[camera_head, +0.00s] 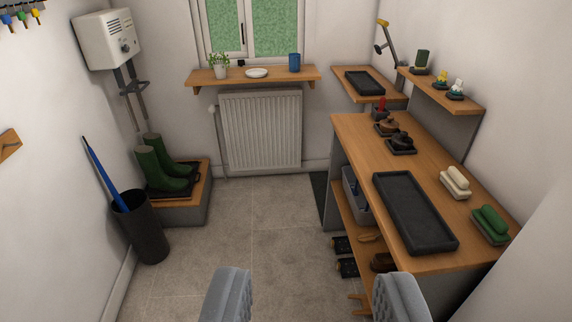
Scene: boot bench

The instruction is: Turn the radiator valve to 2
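A white ribbed radiator (262,132) stands against the far wall below the window shelf. A small pale knob, which looks like the radiator valve (213,108), sits at its upper left on a thin pipe. The number on it is too small to read. My gripper (312,295) is at the bottom of the view, its two grey fingers wide apart with nothing between them. It is well short of the radiator, with open floor between.
A boot bench (205,198) with green boots (160,165) and a black umbrella bin (140,226) stand at left. A long wooden workbench (440,172) with a black tray (412,210) runs along the right. The tiled floor (256,215) between them is clear.

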